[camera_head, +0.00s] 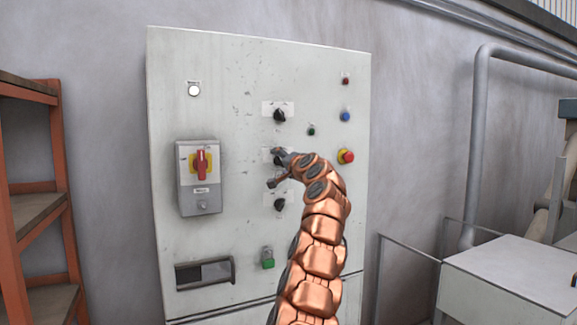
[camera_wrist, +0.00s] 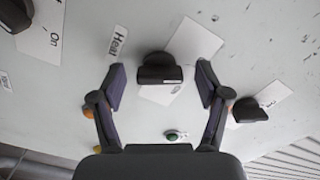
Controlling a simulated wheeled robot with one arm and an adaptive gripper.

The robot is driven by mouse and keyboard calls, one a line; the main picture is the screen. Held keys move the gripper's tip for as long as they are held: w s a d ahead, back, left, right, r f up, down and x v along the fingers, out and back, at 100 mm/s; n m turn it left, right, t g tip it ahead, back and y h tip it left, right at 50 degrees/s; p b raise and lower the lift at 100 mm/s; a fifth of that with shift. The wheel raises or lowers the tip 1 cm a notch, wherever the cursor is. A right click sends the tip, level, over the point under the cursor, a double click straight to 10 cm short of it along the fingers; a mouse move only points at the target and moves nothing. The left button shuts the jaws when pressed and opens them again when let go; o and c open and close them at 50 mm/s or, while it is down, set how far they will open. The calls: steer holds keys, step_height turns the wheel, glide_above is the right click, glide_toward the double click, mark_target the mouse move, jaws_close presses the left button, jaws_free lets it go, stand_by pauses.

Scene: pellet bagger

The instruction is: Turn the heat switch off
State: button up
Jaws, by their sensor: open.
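The heat switch is a black rotary knob on a white plate, the middle one of three in a column on the grey cabinet. In the wrist view the heat switch (camera_wrist: 160,70) sits between my fingers, with a "Heat" label (camera_wrist: 117,41) beside it. Its on/off marks are not legible, so I cannot tell its setting. My gripper (camera_head: 274,168) is open at the middle knob in the head view and partly hides it. In the wrist view my gripper (camera_wrist: 161,80) has one finger on each side of the knob, with visible gaps.
Other black knobs sit above (camera_head: 280,115) and below (camera_head: 280,204) on the cabinet (camera_head: 235,70). A red emergency button (camera_head: 346,156) is to the right, and a red-handled main switch (camera_head: 201,165) to the left. An orange shelf (camera_head: 62,160) stands at far left.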

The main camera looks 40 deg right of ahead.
steer(key=v, duration=1.1)
steer(key=shift+s+a, duration=0.15)
steer(key=shift+s, duration=0.2)
stand_by(0.8)
steer(key=shift+f, duration=0.1)
stand_by(0.6)
